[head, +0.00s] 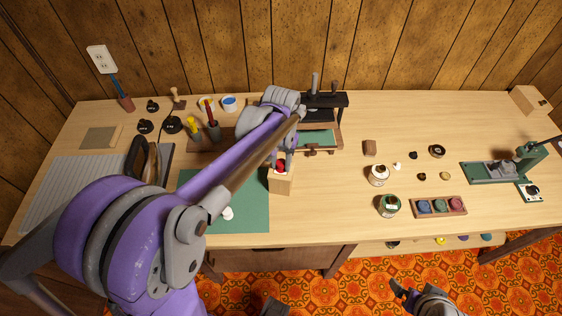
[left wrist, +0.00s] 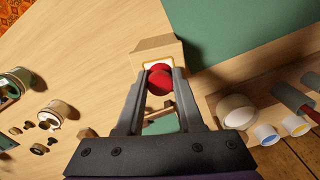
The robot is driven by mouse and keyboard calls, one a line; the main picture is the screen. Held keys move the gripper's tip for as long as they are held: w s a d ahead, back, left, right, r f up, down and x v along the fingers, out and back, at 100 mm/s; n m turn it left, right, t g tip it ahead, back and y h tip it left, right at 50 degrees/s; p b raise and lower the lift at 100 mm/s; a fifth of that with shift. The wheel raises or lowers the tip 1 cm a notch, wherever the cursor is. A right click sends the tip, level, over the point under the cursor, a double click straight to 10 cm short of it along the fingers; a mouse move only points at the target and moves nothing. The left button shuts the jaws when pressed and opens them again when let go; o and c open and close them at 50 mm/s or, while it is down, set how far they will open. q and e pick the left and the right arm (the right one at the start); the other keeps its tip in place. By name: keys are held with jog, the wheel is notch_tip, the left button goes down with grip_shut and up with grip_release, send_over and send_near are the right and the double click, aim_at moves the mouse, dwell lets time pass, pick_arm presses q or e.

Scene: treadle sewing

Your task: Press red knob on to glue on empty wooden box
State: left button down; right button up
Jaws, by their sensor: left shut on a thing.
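The wooden box (head: 281,183) is a small pale block on the right edge of the green mat. It also shows in the left wrist view (left wrist: 152,46), with a pale, yellow-edged patch on its face. My left gripper (head: 281,162) is shut on the red knob (head: 281,168), right at the box. In the left wrist view the knob (left wrist: 160,80) sits between both fingertips and overlaps the patch. Whether it touches the box is hard to tell. My right gripper (head: 404,291) is low at the bottom right, away from the table; its jaw state is unclear.
The green mat (head: 245,213) lies under my left arm. A black press (head: 325,103) stands behind the box. Jars (head: 388,206), a tray of coloured pots (head: 440,206) and a green machine (head: 500,170) are to the right. The table's front middle is clear.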

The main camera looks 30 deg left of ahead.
pick_arm(q)
jog(key=shift+c, duration=2.3)
grip_release()
jog(key=shift+f, duration=0.1)
notch_tip(320, 180, up, 11)
jog(key=shift+p, duration=0.45)
jog(key=s+d+f+m+t+p, duration=0.1)
jog(key=s+d+f+t, duration=0.1)
jog(key=s, duration=0.5)
jog(key=s+d+f+m+t+p, duration=0.1)
jog(key=s+d+f+t, duration=0.2)
jog(key=s, duration=0.5)
notch_tip(320, 180, down, 3)
jog(key=shift+s+d+r, duration=0.15)
jog(key=shift+d+r, duration=0.05)
jog(key=shift+d, duration=0.7)
